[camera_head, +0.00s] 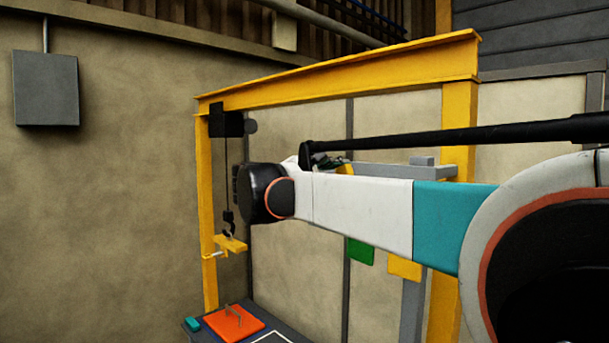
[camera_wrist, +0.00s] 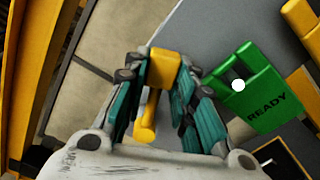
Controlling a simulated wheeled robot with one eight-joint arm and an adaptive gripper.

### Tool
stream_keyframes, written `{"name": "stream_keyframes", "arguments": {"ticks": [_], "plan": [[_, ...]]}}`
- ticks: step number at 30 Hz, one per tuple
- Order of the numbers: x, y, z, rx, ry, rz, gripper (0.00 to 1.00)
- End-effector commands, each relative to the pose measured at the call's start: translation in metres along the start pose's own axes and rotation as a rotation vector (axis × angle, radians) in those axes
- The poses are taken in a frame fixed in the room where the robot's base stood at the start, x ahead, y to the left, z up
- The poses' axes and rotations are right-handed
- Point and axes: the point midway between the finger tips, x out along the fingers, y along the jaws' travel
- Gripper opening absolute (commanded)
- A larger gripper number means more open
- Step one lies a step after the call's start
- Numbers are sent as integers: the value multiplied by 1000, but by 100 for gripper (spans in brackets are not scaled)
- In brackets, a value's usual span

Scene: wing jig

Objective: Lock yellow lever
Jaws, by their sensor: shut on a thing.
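The yellow lever (camera_wrist: 148,120) shows in the wrist view, with a blocky yellow part (camera_wrist: 163,68) at its upper end and a rounded bar hanging down from it. My gripper (camera_wrist: 156,92) has teal finger pads on either side of the lever and is shut on it. A green plate marked READY (camera_wrist: 265,110) is to the right of my gripper, with a white round spot at its left part. In the head view my arm hides most of the gripper and the lever.
A yellow gantry frame (camera_head: 340,83) spans the head view. A hoist hook (camera_head: 229,228) carries a small yellow piece at the left. A green plate (camera_head: 361,252) and a yellow plate (camera_head: 404,267) hang below my arm. An orange plate (camera_head: 235,322) lies on a low table.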

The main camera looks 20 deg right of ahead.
Motion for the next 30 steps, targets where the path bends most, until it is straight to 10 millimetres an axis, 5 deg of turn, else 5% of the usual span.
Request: {"name": "stream_keyframes", "arguments": {"ticks": [2, 3, 5, 17, 30], "plan": [[0, 1, 0, -3, 0, 3, 0], [0, 2, 0, -3, 0, 3, 34], [0, 1, 0, -2, 0, 3, 45], [-6, 1, 0, 0, 1, 2, 45], [-67, 1, -1, -1, 2, 3, 45]]}}
